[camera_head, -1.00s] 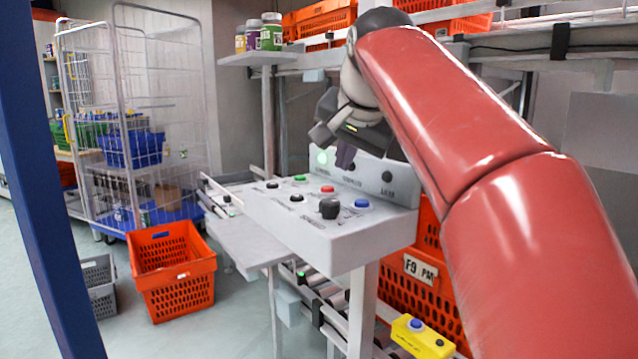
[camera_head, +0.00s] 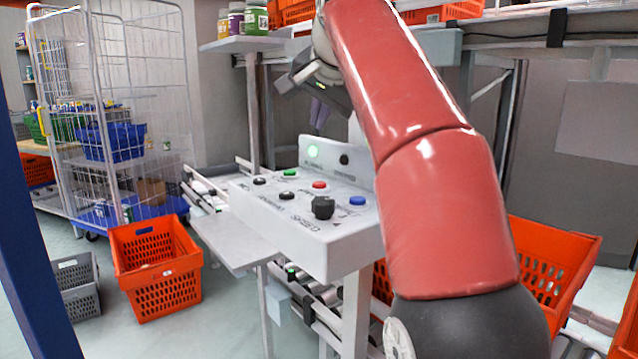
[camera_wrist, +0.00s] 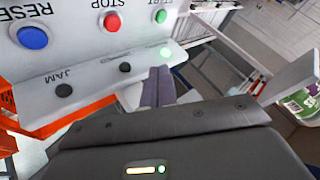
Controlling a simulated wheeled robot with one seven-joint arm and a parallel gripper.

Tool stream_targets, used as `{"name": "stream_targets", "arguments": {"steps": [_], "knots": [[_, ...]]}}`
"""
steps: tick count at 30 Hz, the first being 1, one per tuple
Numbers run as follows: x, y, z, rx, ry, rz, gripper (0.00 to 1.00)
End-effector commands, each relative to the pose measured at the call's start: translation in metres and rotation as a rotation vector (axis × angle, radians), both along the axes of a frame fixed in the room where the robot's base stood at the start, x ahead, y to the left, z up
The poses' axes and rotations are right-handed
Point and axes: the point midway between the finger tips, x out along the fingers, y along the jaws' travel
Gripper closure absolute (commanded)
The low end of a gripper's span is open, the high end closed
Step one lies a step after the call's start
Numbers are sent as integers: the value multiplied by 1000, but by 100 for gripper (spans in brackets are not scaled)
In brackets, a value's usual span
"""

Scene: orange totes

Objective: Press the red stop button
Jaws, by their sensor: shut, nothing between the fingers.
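The red stop button (camera_head: 319,185) sits on the sloped top of a grey control panel (camera_head: 300,232), between a green button (camera_head: 289,173) and a blue button (camera_head: 357,200). My gripper (camera_head: 318,117) points down above and behind the panel, apart from the button. Its dark fingers are together and empty, and they also show in the wrist view (camera_wrist: 158,88).
A large black knob (camera_head: 322,207) stands near the front. Jars (camera_head: 256,17) stand on a shelf behind. An orange tote (camera_head: 155,265) is on the floor at left.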

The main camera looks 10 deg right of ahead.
Motion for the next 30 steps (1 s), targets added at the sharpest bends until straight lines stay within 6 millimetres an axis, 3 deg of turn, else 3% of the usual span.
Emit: {"name": "stream_targets", "arguments": {"steps": [5, 10, 16, 30], "knots": [[-2, 1, -20, 0, 4, 1, 100], [0, 1, -52, -1, 1, 1, 100], [-1, 0, -72, -1, 1, 1, 100], [0, 0, -82, -1, 0, 1, 100]]}}
